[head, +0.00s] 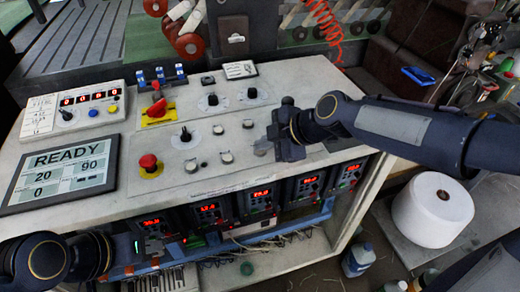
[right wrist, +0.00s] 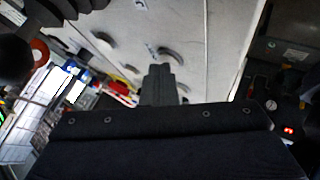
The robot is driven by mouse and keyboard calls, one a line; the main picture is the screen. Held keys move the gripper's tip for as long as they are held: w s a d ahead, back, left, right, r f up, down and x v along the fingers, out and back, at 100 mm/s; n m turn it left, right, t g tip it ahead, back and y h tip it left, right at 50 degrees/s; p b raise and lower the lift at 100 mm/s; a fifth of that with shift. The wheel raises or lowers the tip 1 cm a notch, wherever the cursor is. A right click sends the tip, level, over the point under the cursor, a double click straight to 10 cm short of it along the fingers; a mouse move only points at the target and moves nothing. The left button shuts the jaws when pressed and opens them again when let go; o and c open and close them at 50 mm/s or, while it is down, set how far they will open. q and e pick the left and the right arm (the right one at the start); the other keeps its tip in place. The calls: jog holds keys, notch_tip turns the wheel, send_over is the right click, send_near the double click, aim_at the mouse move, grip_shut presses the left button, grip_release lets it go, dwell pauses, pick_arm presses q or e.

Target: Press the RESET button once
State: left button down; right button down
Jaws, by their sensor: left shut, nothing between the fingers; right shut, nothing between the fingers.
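The control panel (head: 110,190) is a pale sloped desk with knobs and buttons. Which one is RESET cannot be read. Small round pale buttons (head: 226,157) sit mid-panel, left of my right gripper. My left gripper (head: 105,255) is shut and empty at the panel's front left.
A red mushroom button (head: 148,162) and a red rotary switch (head: 157,108) stand on the panel. A display (head: 62,172) reads READY, 20, 90, 0. Lit red meters (head: 260,195) line the front below. A white roll (head: 433,210) stands at the right.

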aim_at(265, 154)
dwell(0.4)
jog(key=shift+r+p, duration=0.3)
jog(key=shift+r, duration=0.45)
notch_tip(265, 154, up, 5)
jog(key=p, duration=0.2)
jog(key=shift+p, duration=0.4)
dwell(0.5)
